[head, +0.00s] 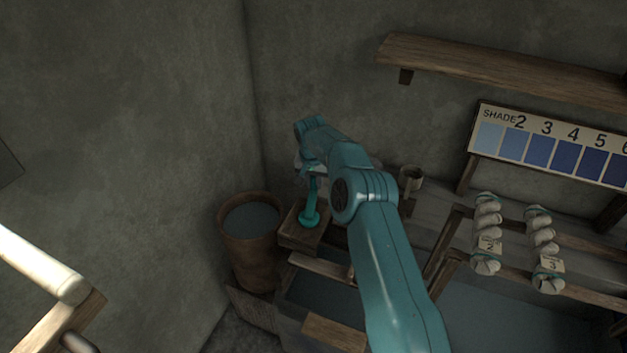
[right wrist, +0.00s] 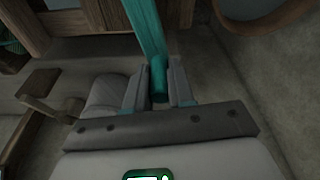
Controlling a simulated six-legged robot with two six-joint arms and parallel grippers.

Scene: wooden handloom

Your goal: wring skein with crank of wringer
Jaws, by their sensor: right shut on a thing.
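The teal crank (head: 311,205) rises from a round teal foot on a wooden block (head: 297,237) in the corner, left of my right arm. In the right wrist view its bar (right wrist: 146,35) comes down between the two grey fingers. My right gripper (right wrist: 160,90) is shut on the crank's end. In the head view this gripper (head: 311,173) is mostly hidden behind my own wrist. At the left edge of the wrist view are dark green strands (right wrist: 9,38), cut off; I cannot tell whether they are the skein. My left gripper is out of view.
A brown bucket of dark liquid (head: 251,218) stands beside the block, near the wall. Pale skeins tagged 2 (head: 487,235) and 3 (head: 543,250) hang at right, below the shade board (head: 550,142). A mug (head: 410,180) stands behind my arm. A shelf (head: 500,68) is above.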

